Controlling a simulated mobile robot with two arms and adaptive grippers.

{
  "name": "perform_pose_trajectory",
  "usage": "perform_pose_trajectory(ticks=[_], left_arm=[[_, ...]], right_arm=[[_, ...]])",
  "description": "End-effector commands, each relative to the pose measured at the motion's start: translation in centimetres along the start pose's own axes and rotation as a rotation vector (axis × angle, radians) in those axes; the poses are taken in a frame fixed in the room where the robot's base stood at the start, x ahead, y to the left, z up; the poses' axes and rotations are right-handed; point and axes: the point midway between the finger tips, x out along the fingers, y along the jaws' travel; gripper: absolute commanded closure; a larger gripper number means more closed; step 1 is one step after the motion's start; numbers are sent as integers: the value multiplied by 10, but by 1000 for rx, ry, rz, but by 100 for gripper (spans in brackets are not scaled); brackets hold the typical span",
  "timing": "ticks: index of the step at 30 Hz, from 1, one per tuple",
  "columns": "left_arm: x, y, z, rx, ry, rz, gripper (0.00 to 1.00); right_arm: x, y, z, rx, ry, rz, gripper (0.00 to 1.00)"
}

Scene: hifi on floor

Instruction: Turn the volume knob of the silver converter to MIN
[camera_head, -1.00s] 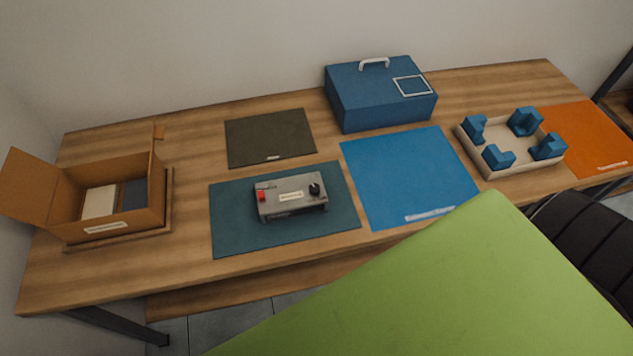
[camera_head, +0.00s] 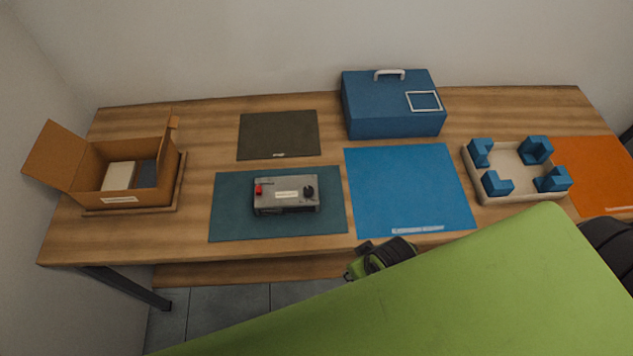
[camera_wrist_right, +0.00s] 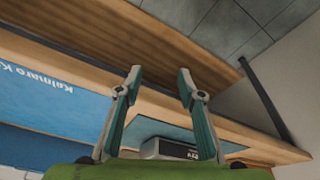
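The silver converter (camera_head: 286,195) lies on a dark teal mat (camera_head: 232,224) in the middle-left of the table. It has a red part on its left, a pale label, and a black knob (camera_head: 309,191) on its right; the knob's pointer is too small to read. In the right wrist view, part of the converter (camera_wrist_right: 172,148) shows beyond my right gripper (camera_wrist_right: 160,72), whose two fingers are apart with nothing between them. A green and black part of my arm shows at the table's front edge in the head view, apart from the converter. My left gripper is not in view.
A blue mat (camera_head: 408,190) lies right of the converter, with a blue case (camera_head: 393,112) behind. An open cardboard box (camera_head: 129,187) is at left, a tray with blue blocks (camera_head: 520,198) at right. A dark mat (camera_head: 279,134) lies behind the converter. Green bodywork hides the lower right.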

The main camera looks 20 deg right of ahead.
Motion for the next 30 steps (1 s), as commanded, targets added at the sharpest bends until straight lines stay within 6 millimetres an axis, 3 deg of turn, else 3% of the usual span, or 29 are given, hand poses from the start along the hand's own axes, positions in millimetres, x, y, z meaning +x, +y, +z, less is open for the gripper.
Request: perform_pose_trajectory(ticks=[1,2,7,11,14,16,19,23,27,30], left_arm=[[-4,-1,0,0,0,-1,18],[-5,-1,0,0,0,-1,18],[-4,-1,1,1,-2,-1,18],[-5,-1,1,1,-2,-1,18],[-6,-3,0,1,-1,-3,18],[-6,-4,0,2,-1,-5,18],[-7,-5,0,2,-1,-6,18],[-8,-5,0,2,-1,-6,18],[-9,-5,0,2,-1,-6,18],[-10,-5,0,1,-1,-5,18]], right_arm=[[-19,4,-17,1,40,16,64],[-26,10,-37,-1,95,41,64],[-40,31,-126,-11,361,150,64],[-69,38,-200,-44,596,217,64],[-108,34,-263,-96,819,255,64],[-144,23,-307,-154,995,270,64],[-202,-7,-358,-273,1248,264,64],[-271,-66,-396,-489,1536,208,64],[-322,-142,-400,-799,1764,95,64],[-335,-194,-384,-1066,1848,-10,64]])
